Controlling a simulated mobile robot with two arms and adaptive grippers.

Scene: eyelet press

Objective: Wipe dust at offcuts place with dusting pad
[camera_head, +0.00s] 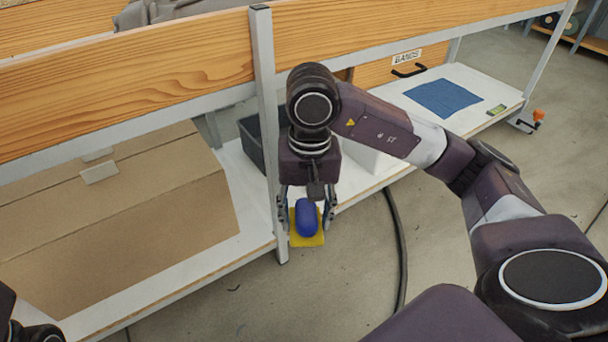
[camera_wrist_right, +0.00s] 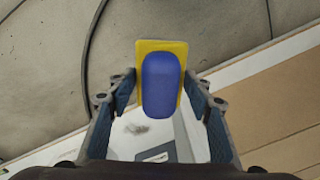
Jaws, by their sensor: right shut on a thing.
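The dusting pad is a yellow pad with a rounded blue grip (camera_head: 306,217). My right gripper (camera_head: 307,222) is shut on it, with one finger on each side. In the head view it hangs by the grey post at the lower shelf's front edge. The right wrist view shows the pad (camera_wrist_right: 162,85) between the fingers (camera_wrist_right: 162,100). A faint grey dust smudge (camera_wrist_right: 137,128) shows on the pale surface below it in that view. I cannot tell the pad's exact height. My left gripper is not visible; only dark parts of my left arm show at lower left.
A large cardboard box (camera_head: 110,220) fills the left of the white shelf (camera_head: 235,245). A dark bin (camera_head: 255,143) stands behind the grey post (camera_head: 268,130). A blue cloth (camera_head: 442,97) lies on the right. A dark hose (camera_head: 399,240) runs along the floor.

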